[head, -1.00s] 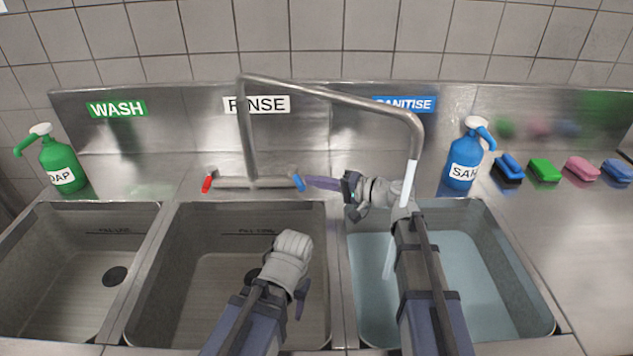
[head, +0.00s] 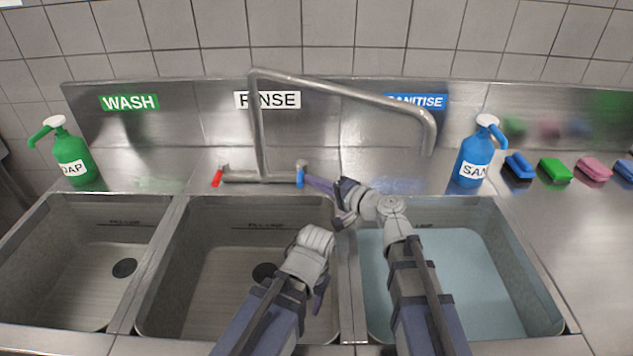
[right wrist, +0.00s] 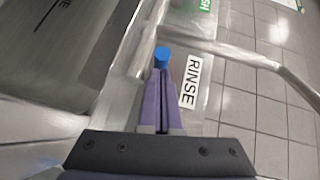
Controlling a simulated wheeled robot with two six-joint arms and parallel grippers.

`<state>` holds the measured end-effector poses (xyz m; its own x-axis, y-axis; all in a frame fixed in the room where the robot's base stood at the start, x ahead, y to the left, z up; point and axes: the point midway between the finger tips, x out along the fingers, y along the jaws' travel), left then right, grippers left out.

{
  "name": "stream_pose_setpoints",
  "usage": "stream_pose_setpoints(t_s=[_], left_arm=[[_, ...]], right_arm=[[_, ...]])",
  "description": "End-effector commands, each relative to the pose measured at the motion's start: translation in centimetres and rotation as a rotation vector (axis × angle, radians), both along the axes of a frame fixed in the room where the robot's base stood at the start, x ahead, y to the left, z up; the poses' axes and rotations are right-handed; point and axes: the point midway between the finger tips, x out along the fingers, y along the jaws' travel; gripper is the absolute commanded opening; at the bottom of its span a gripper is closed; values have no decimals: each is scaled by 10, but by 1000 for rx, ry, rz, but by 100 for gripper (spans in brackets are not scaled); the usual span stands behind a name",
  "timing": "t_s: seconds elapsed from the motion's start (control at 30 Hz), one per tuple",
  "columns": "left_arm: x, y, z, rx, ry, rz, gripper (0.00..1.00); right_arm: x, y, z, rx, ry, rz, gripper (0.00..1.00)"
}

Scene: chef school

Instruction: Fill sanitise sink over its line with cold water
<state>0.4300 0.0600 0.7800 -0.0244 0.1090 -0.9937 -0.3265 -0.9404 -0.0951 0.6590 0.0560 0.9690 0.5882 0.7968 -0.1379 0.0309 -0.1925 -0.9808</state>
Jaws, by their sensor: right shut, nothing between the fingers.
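The sanitise sink (head: 535,290), at the right under the blue SANITISE label (head: 416,101), holds pale blue water (head: 470,280). The blue tap handle (head: 300,177) is at the right end of the tap base. My right gripper (head: 313,184) is shut and empty, its tips at the blue handle; the right wrist view shows the handle (right wrist: 162,56) just beyond the tips. My left gripper (head: 320,292) is over the rinse sink, its jaws unclear.
The rinse sink (head: 200,270) and wash sink (head: 75,260) look empty. A red tap handle (head: 217,177) is at left. A green soap bottle (head: 72,158), blue sanitiser bottle (head: 474,155) and several sponges (head: 555,170) stand along the back.

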Motion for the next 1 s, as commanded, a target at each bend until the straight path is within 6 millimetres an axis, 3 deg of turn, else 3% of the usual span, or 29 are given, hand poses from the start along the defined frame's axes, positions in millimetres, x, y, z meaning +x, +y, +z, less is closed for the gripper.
stream_pose_setpoints(t_s=[0.53, 1.0], left_arm=[[0, 0, 10, 0, 0, 0, 53], [0, 0, 10, 0, 0, 0, 53]], right_arm=[[-42, -57, 10, 0, 0, -2, 0], [-46, -63, 10, 0, 0, -1, 0]])
